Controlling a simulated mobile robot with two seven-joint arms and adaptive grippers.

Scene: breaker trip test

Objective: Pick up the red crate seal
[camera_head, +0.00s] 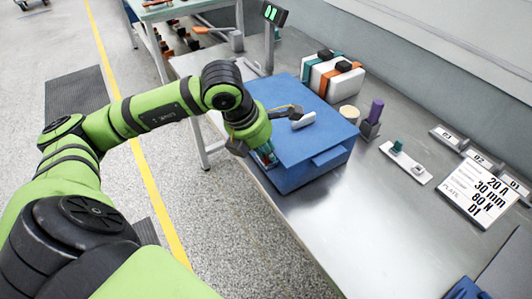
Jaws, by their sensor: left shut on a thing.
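A closed blue crate (312,146) stands on the metal bench. My left gripper (266,157) points down at the crate's left side, close against it. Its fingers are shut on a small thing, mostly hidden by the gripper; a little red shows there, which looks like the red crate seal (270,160). I cannot tell whether the seal is still touching the crate. My right gripper is not in view.
A white tool (302,121) lies on the crate lid. The bench's front middle is clear.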

